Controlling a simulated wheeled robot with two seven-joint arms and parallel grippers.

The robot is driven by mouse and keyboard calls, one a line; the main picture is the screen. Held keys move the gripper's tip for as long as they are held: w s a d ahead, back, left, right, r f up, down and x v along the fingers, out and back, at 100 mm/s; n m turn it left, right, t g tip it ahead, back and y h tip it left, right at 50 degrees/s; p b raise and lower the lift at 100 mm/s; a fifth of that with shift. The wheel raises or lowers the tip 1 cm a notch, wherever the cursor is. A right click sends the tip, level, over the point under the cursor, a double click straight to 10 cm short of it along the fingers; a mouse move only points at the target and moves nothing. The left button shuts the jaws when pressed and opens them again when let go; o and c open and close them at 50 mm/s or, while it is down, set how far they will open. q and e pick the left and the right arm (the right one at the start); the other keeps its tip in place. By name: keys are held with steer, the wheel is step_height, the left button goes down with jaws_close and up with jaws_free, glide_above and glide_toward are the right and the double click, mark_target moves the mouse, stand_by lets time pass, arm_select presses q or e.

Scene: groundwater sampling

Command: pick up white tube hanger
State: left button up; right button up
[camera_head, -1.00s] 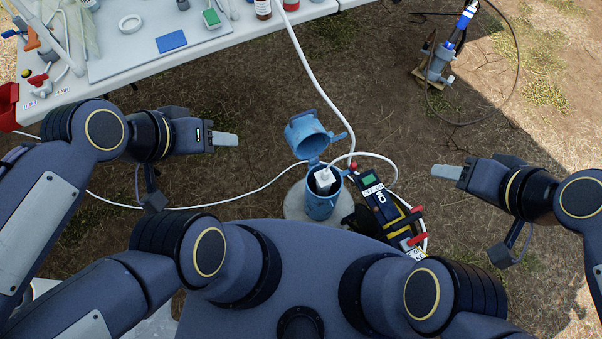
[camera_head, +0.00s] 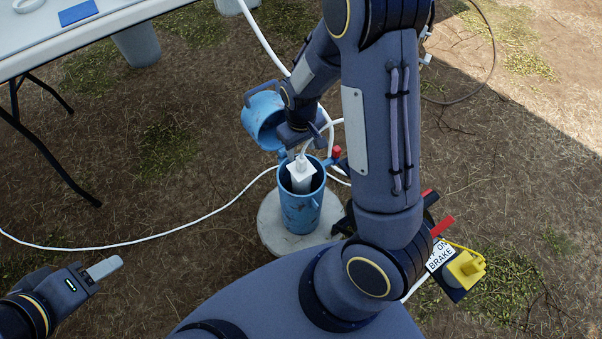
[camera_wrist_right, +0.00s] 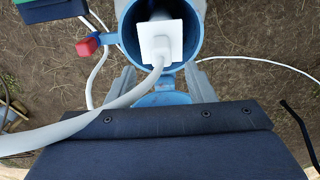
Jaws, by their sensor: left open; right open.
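The white tube hanger (camera_head: 301,175) is a white block with a square top, seated in the mouth of the blue well casing (camera_head: 302,211); a white tube runs up from it. In the right wrist view the hanger (camera_wrist_right: 160,40) shows inside the round blue rim, just beyond the fingertips. My right gripper (camera_head: 299,150) is open and close above the hanger, its fingers apart on either side of the tube line and not closed on anything. My left gripper (camera_head: 103,268) is at lower left, away from the well, open and empty.
The blue well lid (camera_head: 262,118) stands hinged open behind the casing. A round concrete pad (camera_head: 275,232) surrounds the casing. A controller with a brake label (camera_head: 440,255) is at right. The white table (camera_head: 95,30) is at upper left. Open dirt lies between the table and the well.

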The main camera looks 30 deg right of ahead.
mark_target(301, 158)
steer(key=f+b, duration=0.1)
steer(key=f, duration=0.2)
steer(key=f+b, duration=0.2)
steer(key=f, duration=0.2)
steer(key=shift+s+a, duration=0.1)
steer(key=shift+s, duration=0.1)
steer(key=shift+r, duration=0.15)
jaws_close()
